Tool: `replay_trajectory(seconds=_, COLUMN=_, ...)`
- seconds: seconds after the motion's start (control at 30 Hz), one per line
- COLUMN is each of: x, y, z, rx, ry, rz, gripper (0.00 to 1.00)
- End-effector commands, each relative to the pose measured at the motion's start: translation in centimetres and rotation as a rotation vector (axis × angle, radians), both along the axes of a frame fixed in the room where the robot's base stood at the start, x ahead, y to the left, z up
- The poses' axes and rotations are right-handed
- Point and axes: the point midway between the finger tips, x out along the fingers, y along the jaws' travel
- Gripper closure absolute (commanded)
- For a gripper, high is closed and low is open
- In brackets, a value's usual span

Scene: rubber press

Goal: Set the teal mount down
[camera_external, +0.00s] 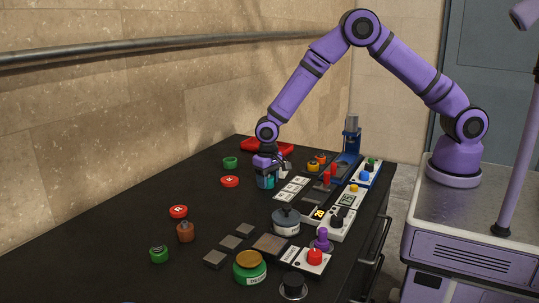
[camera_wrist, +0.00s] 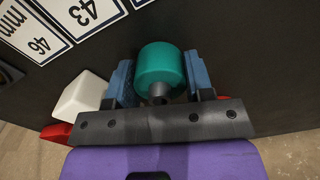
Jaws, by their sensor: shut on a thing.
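The teal mount (camera_wrist: 160,65) is a short round teal cylinder with a grey metal stud at its near end. My gripper (camera_wrist: 160,80) is shut on it, with one blue finger on each side in the wrist view. In the external view my gripper (camera_external: 267,170) points down at the back of the black table, and the teal mount (camera_external: 266,182) shows below it. I cannot tell whether the mount touches the table.
White number cards (camera_wrist: 68,22) lie close by; they also show to the right of my gripper (camera_external: 291,188). A white block (camera_wrist: 84,94) is beside the left finger. A red tray (camera_external: 266,146) lies behind. A red disc (camera_external: 230,181) and green ring (camera_external: 230,162) stand left. Bare black table is left.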

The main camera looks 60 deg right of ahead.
Motion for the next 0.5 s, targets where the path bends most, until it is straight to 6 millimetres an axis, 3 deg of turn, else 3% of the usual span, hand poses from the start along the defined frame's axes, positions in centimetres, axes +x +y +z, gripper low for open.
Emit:
replay_trajectory(seconds=0.17, x=0.0, y=0.0, z=-0.28, rx=0.0, ry=0.0, rz=0.0, gripper=0.79)
replay_trajectory(seconds=0.2, x=0.0, y=0.0, z=-0.26, rx=0.0, ry=0.0, rz=0.0, gripper=0.45)
replay_trajectory(seconds=0.3, x=-0.01, y=0.0, z=-0.25, rx=0.0, ry=0.0, rz=0.0, gripper=0.27)
replay_trajectory(seconds=0.5, x=-0.01, y=-0.01, z=-0.24, rx=0.0, ry=0.0, rz=0.0, gripper=0.27)
